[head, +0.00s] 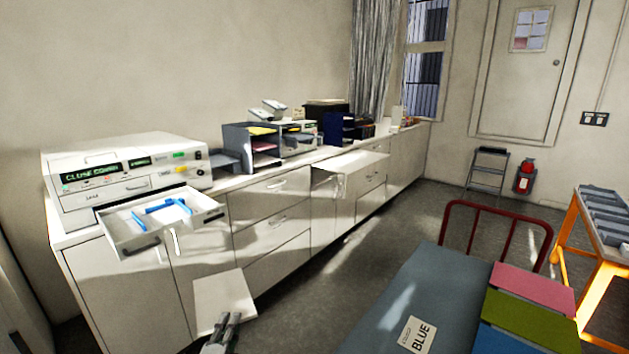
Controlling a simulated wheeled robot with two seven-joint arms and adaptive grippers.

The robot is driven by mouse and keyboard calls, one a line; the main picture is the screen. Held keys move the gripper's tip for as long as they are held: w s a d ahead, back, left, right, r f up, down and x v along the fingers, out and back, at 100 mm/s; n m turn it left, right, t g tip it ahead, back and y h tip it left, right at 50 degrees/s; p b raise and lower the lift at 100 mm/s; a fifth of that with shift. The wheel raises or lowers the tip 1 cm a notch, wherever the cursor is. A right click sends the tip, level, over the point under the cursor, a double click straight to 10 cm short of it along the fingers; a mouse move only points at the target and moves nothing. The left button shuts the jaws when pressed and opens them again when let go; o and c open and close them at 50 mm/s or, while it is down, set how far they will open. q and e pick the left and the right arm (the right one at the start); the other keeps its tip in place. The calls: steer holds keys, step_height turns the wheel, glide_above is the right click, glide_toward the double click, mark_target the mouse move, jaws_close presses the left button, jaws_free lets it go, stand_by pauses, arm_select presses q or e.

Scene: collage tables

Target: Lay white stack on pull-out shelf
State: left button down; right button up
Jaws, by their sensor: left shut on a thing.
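The white stack (222,298) is a flat, pale square in the lower left of the head view. My left gripper (228,322) is shut on its near edge and holds it in front of the lower cabinet fronts. A white pull-out shelf (352,162) juts from the counter run near the middle, with its top looking bare. The stack is apart from this shelf, nearer to me and lower in the picture. My right gripper is not in view.
A white machine (125,172) stands on the counter's left end; its open drawer (128,243) holds blue items and juts out above the stack. Organizers (262,146) stand farther along. A grey table (430,290) with coloured panels stands at right. Floor between is clear.

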arm_select(q)
steer(key=shift+s+f, duration=0.65)
steer(key=shift+f, duration=0.35)
steer(key=shift+f, duration=0.1)
steer(key=s+f, duration=0.4)
steer(key=f, duration=0.1)
steer(key=shift+s+f, duration=0.3)
steer(key=shift+s, duration=0.05)
steer(key=shift+w+d, duration=0.1)
